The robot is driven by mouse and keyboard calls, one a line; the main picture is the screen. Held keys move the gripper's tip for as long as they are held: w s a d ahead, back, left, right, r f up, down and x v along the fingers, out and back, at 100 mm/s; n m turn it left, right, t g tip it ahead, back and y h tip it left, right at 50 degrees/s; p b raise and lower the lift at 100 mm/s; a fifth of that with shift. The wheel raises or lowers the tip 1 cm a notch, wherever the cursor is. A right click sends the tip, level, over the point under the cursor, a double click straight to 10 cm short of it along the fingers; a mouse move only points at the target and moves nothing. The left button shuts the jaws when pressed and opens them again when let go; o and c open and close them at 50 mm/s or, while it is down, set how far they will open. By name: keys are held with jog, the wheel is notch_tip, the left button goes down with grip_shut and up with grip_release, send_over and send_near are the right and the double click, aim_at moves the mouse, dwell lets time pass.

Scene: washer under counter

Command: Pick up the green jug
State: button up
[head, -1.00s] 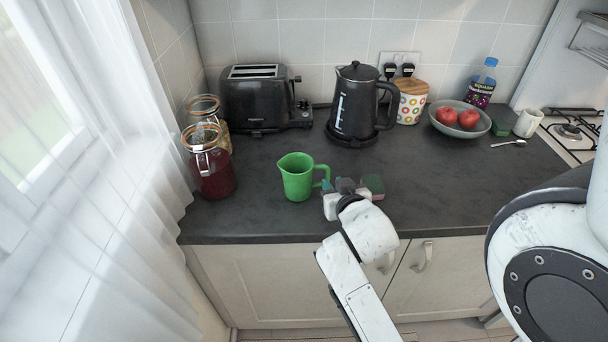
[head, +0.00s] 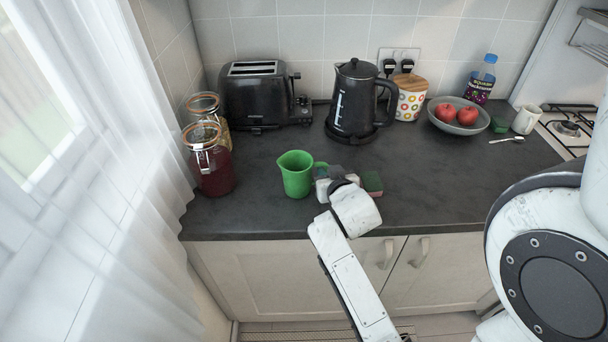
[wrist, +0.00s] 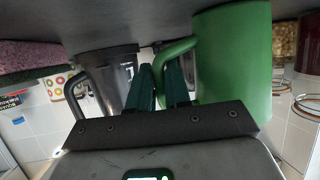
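The green jug (head: 296,175) stands upright on the dark counter, its handle pointing right. In the wrist view, which is upside down, the jug (wrist: 232,60) fills the upper right and its handle curves toward the fingers. My gripper (wrist: 162,80) has its two teal fingers apart, with a narrow gap between them. The handle's outer bend lines up with this gap; I cannot tell whether the fingers are around it or just short of it. In the head view, my gripper (head: 324,172) is beside the handle, partly hidden by my wrist.
A sponge (head: 373,182) lies just right of my gripper. A black kettle (head: 353,105) and toaster (head: 255,95) stand behind. Two glass jars, one red-filled (head: 213,170), stand left of the jug. A fruit bowl (head: 458,128) is farther right. The counter's middle right is clear.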

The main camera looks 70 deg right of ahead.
grip_shut()
jog(key=shift+r, duration=0.2)
jog(key=shift+r, duration=1.05)
jog(key=s+a+r+p, duration=0.2)
jog(key=s+r+p, duration=0.1)
jog(key=s+r, duration=0.2)
jog(key=s+a+r+p, duration=0.2)
jog(key=s+r, duration=0.3)
jog(key=s, duration=0.3)
jog(key=shift+a+r+p, duration=0.3)
jog(key=shift+p, duration=0.1)
dwell(0.7)
